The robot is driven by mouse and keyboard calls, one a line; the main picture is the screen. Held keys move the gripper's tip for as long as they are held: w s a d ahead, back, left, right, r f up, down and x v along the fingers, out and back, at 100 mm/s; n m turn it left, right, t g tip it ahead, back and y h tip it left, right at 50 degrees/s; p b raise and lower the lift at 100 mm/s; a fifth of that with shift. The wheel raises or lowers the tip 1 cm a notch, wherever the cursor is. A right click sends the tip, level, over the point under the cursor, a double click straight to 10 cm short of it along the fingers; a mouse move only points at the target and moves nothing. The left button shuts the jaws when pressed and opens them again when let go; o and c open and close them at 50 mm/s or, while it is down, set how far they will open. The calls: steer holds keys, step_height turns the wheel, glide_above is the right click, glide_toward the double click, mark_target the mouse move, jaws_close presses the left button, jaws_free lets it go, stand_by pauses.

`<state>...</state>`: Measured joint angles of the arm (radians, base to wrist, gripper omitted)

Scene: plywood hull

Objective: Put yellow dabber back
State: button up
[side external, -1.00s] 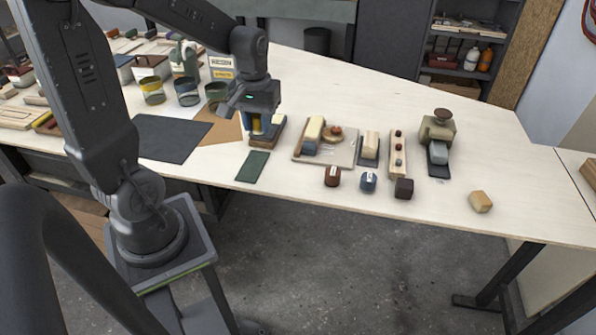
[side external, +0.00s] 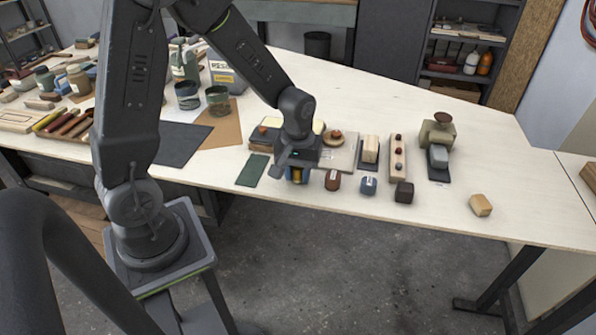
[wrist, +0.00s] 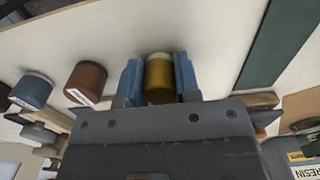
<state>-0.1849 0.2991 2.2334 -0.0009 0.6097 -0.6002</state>
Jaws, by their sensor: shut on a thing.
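My gripper (side external: 297,176) is low over the front part of the bench, left of the red dabber (side external: 332,180). Its blue fingers are shut on the yellow dabber (wrist: 159,80), a short cylinder with a tan end, in the wrist view. In the side view only a sliver of yellow shows between the fingers. I cannot tell whether the dabber touches the bench. The red dabber (wrist: 86,82) and blue dabber (wrist: 32,90) stand in a row beside it in the wrist view. The blue one (side external: 368,184) and a dark one (side external: 404,191) continue the row in the side view.
A dark green strip (side external: 252,169) lies left of my gripper. Behind it is a pale board (side external: 345,155) with blocks, then a wooden rack (side external: 397,160) with knobs. The bench's front edge is close.

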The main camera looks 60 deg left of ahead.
steer(key=shift+f, duration=0.1)
steer(key=o, duration=0.9)
step_height(320, 180, up, 12)
steer(key=s+d+r+m+t, duration=0.2)
steer(key=s+d+r+m, duration=0.1)
steer(key=s, duration=0.3)
steer(key=s+d+r+m+t, duration=0.3)
steer(key=s+r+m, duration=0.1)
steer(key=s+m, duration=0.2)
steer(key=shift+s+r+t, duration=0.25)
steer(key=shift+s+t, duration=0.05)
steer(key=shift+s, duration=0.1)
